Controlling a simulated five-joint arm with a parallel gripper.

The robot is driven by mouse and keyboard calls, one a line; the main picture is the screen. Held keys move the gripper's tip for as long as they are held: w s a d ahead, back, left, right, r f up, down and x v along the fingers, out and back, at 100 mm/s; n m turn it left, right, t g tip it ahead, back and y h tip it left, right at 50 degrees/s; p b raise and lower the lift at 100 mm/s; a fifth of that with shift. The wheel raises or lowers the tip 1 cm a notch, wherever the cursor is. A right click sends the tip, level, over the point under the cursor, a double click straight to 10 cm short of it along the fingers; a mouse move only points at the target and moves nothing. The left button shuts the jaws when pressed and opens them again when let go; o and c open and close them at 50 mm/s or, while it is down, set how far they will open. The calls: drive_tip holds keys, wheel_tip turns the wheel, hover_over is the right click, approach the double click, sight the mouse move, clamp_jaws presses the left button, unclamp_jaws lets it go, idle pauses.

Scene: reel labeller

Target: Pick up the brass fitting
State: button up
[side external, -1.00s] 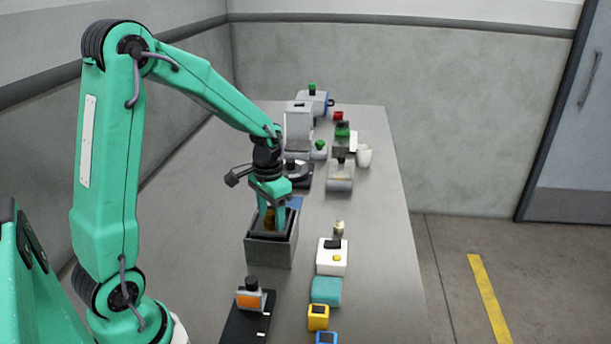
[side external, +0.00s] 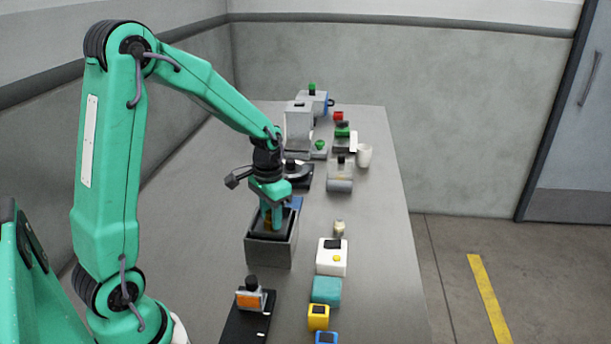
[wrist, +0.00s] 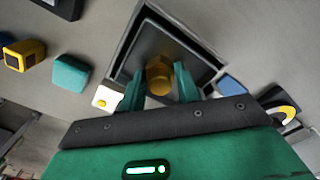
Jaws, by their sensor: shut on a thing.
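The brass fitting (wrist: 160,77) is a yellow-gold piece with a hexagonal end. It is between the two green fingers of my gripper (wrist: 158,88) in the wrist view. In the side view my gripper (side external: 271,219) points down into the grey open-topped box (side external: 269,252), which has a dark inside. The gripper is shut on the fitting (side external: 267,224), which is mostly hidden behind the fingers there. The fitting is still inside the box opening; I cannot tell whether it touches the bottom.
A white block with a yellow button (side external: 332,257), a teal block (side external: 326,290) and a yellow block (side external: 318,317) stand right of the box. An orange-faced device (side external: 250,299) is in front. Several machines and a white cup (side external: 364,155) stand farther back.

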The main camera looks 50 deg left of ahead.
drive_tip(key=shift+r, duration=0.9)
wheel_tip(320, 180, up, 2)
drive_tip(key=shift+r, duration=0.25)
drive_tip(key=s+d+r, duration=0.1)
drive_tip(key=d+r, duration=0.1)
drive_tip(key=d, duration=0.1)
drive_tip(key=s+d+r, duration=0.1)
drive_tip(key=d+r, duration=0.1)
drive_tip(key=d, duration=0.2)
drive_tip(key=s+d+r, duration=0.1)
drive_tip(key=d+r, duration=0.1)
drive_tip(key=d, duration=0.2)
drive_tip(key=shift+d+r, duration=0.15)
drive_tip(key=shift+r, duration=0.2)
drive_tip(key=shift+c, duration=0.2)
drive_tip(key=shift+w, duration=0.15)
